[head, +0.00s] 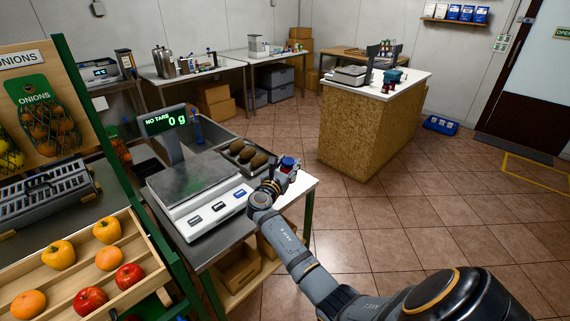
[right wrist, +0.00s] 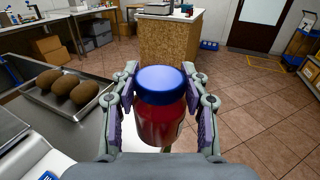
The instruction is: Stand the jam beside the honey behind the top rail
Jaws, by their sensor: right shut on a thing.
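The jam, a jar of dark red content with a blue lid (right wrist: 161,80), stands upright between the fingers of my right gripper (head: 279,174). The gripper is shut on it, with one finger on each side. In the head view the jar's blue lid (head: 289,161) shows past the gripper, near the right end of the scale table. Whether the jar touches the table is hidden. My left gripper is not in view. I cannot make out the honey or the top rail in either view.
A scale (head: 197,190) and a metal tray (head: 230,155) of brown produce stand left of my right gripper. A fruit crate (head: 150,262) is at the lower left. A wood-sided counter (head: 352,135) stands farther back. Tiled floor (head: 440,215) lies open to the right.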

